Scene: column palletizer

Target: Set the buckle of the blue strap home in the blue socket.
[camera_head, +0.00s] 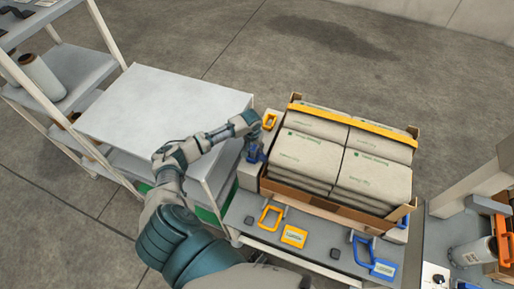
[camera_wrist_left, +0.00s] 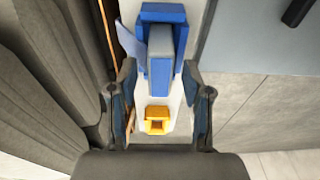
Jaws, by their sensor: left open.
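A yellow fitting (camera_wrist_left: 157,120) shows between the fingers. A blue handle-shaped piece with a label plate (camera_head: 376,262) lies on the front bench. My right gripper is not visible.
The carton (camera_head: 330,208) holds stacked grey bags with an orange-yellow strap (camera_head: 350,119) across the top. A yellow loop (camera_head: 270,217) and yellow labelled plate (camera_head: 293,236) lie on the bench. A bare white table (camera_head: 160,105) stands left. A cylinder (camera_head: 472,252) stands right.

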